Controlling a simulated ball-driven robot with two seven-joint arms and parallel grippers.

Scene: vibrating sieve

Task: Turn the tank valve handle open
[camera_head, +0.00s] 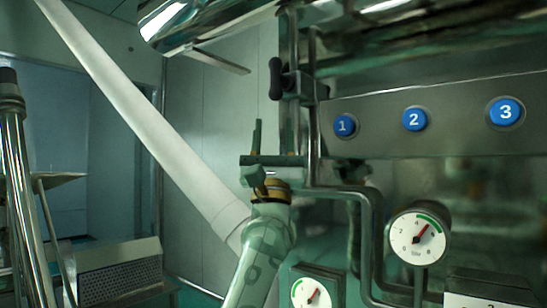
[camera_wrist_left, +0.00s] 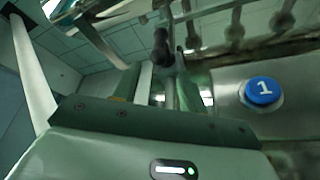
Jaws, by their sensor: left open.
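The tank valve handle (camera_head: 276,78) is a dark, knobbed lever on the vertical steel pipe in the head view, left of the button panel. It also shows in the left wrist view (camera_wrist_left: 162,46), ahead of the gripper. My left gripper (camera_head: 275,128) points upward below the handle, with its fingers apart and nothing seen between them. A gap shows between the fingertips and the handle, and I see no contact. In the left wrist view, the gripper body fills the lower part. My right gripper is not in view.
A steel panel with blue buttons 1 (camera_head: 344,125), 2 (camera_head: 414,119) and 3 (camera_head: 505,111) stands to the right. A pressure gauge (camera_head: 418,238) and bent pipes are below it. A second gauge (camera_head: 312,294) is near the bottom. A perforated metal box (camera_head: 118,268) stands lower left.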

